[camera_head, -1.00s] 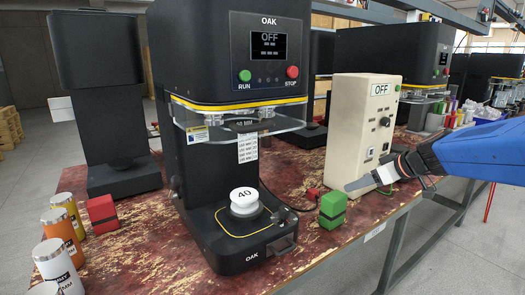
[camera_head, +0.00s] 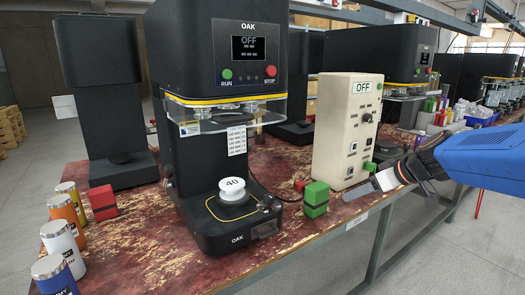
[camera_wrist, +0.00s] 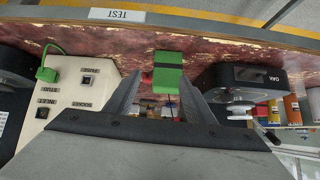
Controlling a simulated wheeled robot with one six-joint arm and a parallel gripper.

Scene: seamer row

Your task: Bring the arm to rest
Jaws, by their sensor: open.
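My gripper (camera_head: 388,187) is at the right in the head view, in front of the cream control box (camera_head: 346,125) and near the table's front edge. Its jaws are apart and hold nothing. In the wrist view both fingers of the gripper (camera_wrist: 160,100) show spread. A green block with a dark band (camera_wrist: 167,72) appears between them, beyond the tips. In the head view this green block (camera_head: 316,198) stands on the table to the left of the gripper, apart from it.
The black OAK machine (camera_head: 215,50) reads OFF and has a white piece marked 40 (camera_head: 232,188) on its base. A red block (camera_head: 103,201) and several coloured cans (camera_head: 62,238) stand at the left. A green plug (camera_wrist: 47,73) is at the box. The floor at lower right is clear.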

